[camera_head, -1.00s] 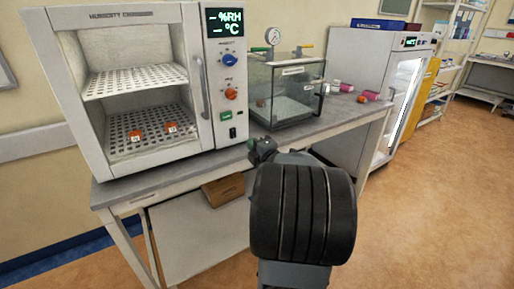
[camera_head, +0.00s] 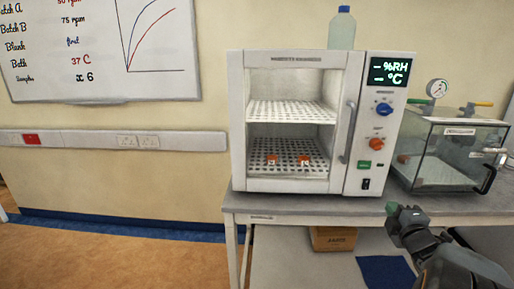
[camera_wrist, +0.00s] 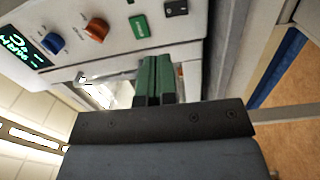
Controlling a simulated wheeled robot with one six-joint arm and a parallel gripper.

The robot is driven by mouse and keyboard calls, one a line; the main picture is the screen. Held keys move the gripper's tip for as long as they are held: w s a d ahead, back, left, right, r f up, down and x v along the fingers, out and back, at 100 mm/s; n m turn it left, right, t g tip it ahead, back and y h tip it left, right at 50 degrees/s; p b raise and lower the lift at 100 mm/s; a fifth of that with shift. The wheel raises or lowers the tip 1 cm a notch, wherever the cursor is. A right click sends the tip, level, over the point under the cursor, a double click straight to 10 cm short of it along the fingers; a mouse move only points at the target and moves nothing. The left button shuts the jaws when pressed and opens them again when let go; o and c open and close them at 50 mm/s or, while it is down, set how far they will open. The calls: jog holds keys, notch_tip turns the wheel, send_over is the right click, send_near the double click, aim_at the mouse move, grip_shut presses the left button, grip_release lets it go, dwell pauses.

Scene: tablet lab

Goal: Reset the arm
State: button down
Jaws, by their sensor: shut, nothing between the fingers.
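My gripper (camera_head: 392,209) shows at the lower right of the head view, just in front of the bench edge, below the humidity chamber's control panel. Its green fingers (camera_wrist: 157,78) are together in the wrist view, with nothing between them. My dark arm reaches in from the bottom right corner. The gripper is apart from the chamber (camera_head: 238,130) as far as the head view shows.
The chamber holds two small orange items (camera_head: 271,159) on its lower perforated shelf. A glass tank (camera_head: 440,150) with a gauge stands right of it on the bench (camera_head: 300,204). A cardboard box (camera_head: 333,239) sits underneath. Open floor (camera_head: 110,258) lies left.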

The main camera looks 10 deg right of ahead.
jog(key=s+d+f+m+g+h, duration=0.4)
jog(key=d+f+m+g, duration=0.15)
jog(key=m, duration=0.25)
jog(key=s+a+f+m+g+y+p, duration=0.2)
jog(key=s+a+m+g+p, duration=0.15)
jog(key=a+m+g, duration=0.4)
jog(key=s+a+r+y+p, duration=0.1)
jog(key=a+r+y+p, duration=0.1)
jog(key=a, duration=0.7)
jog(key=s+a+r+y+p, duration=0.1)
jog(key=a+r+p, duration=0.3)
jog(key=a, duration=0.4)
jog(key=s+a+r+g+y+p, duration=0.1)
jog(key=a+r+y+p, duration=0.2)
jog(key=a, duration=0.6)
jog(key=shift+s+a+r+n, duration=0.35)
jog(key=shift+r, duration=0.3)
jog(key=c, duration=1.9)
grip_release()
